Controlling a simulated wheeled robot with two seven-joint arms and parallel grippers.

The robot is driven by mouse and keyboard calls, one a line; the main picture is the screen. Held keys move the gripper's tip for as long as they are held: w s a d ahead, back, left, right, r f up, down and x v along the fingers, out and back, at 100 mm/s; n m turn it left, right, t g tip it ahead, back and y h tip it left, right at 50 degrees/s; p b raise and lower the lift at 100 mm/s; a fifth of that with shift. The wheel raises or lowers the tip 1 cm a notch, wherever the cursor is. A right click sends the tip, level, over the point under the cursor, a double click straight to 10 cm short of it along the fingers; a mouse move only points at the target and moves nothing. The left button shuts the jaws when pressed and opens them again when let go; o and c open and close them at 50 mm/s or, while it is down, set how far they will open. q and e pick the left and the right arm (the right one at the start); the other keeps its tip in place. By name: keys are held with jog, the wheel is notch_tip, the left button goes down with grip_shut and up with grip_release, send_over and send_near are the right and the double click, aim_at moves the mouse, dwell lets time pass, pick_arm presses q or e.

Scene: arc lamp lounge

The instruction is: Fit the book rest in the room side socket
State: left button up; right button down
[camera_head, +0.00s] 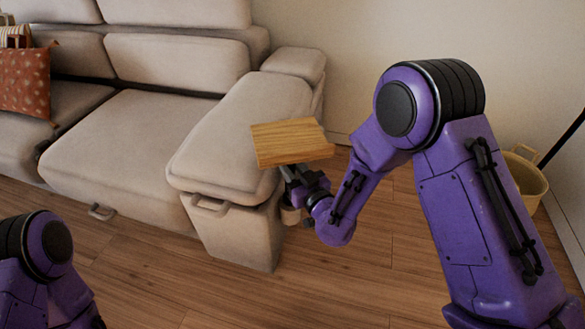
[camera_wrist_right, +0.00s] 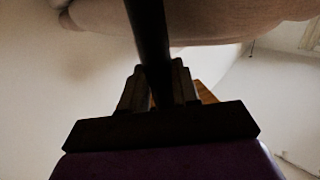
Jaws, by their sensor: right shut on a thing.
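The book rest (camera_head: 292,143) has a flat wooden board, held above the front of the sofa's right armrest in the head view. My right gripper (camera_head: 299,180) is under the board and shut on the book rest's dark stem. In the right wrist view the dark stem (camera_wrist_right: 149,40) runs up between the fingers of my right gripper (camera_wrist_right: 158,88), and a bit of wood (camera_wrist_right: 206,92) shows beside them. A small beige cup-like fitting (camera_head: 290,214) shows on the armrest's right side, partly behind my gripper; I cannot tell if it is the room side socket. My left gripper is out of view.
The beige sofa (camera_head: 140,125) fills the left and middle. Its padded armrest (camera_head: 215,150) is close to my right gripper. A woven basket (camera_head: 524,180) stands at the right behind my right arm. The wooden floor (camera_head: 335,285) in front is clear.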

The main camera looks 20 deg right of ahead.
jog(key=shift+f+b, duration=0.95)
jog(key=shift+f, duration=0.15)
jog(key=c, duration=0.8)
grip_release()
jog(key=shift+o, duration=0.2)
jog(key=shift+s+a, duration=0.1)
jog(key=s+d, duration=0.2)
jog(key=s, duration=0.8)
jog(key=s+d+f+m+g+h, duration=0.3)
jog(key=s+d+f+g, duration=0.15)
jog(key=f, duration=0.45)
jog(key=s+d+f+m+g+h, duration=0.2)
jog(key=s+d+f+m+g, duration=0.15)
jog(key=s+f, duration=0.4)
jog(key=s+d+f+m+g+h, duration=0.25)
jog(key=s+f+g, duration=0.35)
jog(key=s+f, duration=0.55)
notch_tip(320, 180, up, 26)
jog(key=s+p, duration=0.1)
jog(key=p, duration=2.3)
jog(key=shift+s+d+y, duration=0.3)
jog(key=shift+d+y, duration=0.05)
